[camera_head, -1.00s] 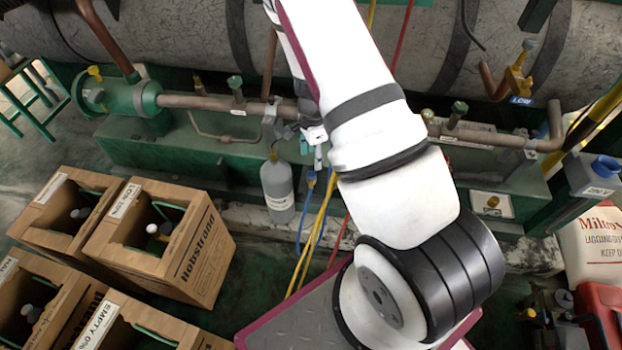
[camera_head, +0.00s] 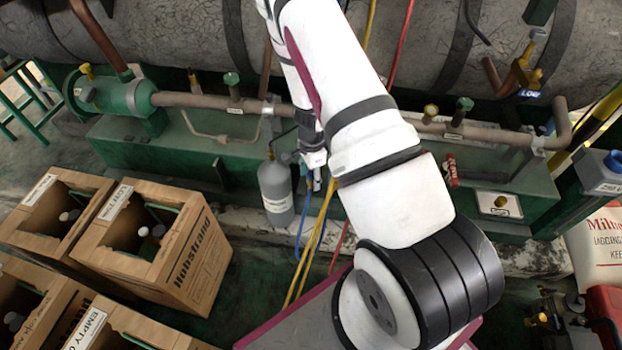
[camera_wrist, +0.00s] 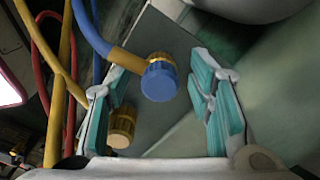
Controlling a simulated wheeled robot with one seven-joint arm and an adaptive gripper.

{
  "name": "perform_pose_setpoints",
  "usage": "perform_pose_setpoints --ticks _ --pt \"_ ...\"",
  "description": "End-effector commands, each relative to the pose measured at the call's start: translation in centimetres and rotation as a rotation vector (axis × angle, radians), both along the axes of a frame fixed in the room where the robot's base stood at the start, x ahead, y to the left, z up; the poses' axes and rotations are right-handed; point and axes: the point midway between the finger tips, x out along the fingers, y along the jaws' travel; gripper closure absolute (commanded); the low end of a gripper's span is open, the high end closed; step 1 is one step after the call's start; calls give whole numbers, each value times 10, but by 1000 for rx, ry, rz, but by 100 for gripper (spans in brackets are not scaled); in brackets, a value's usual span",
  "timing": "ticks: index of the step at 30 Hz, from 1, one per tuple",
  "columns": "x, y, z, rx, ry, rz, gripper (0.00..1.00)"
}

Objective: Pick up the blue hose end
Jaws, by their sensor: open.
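The blue hose end (camera_wrist: 160,80) is a blue knurled cap with a brass collar on a blue hose. In the wrist view it sits between the two teal fingers of my gripper (camera_wrist: 164,100), nearer the left finger. The fingers are apart, and I cannot tell whether the left one touches the fitting. In the head view my gripper (camera_head: 318,165) is small and partly hidden by my arm. The blue hose (camera_head: 306,222) hangs below it; its end is not clear there.
A yellow hose end (camera_wrist: 122,126) sits just below and left of the blue one, close to the left finger. A red hose (camera_wrist: 40,60) runs at left. A grey cylinder (camera_head: 276,192) stands left of my gripper. Cardboard boxes (camera_head: 195,262) stand on the floor at left.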

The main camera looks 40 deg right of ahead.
Motion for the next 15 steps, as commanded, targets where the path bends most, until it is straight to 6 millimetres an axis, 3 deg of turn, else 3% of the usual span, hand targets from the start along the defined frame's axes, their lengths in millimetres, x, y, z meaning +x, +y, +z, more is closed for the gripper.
perform_pose_setpoints --ticks 3,9,15 --pt "0 0 1 0 -1 0 52" --pt "0 0 1 0 -1 1 97" --pt "0 0 1 0 -1 1 100"
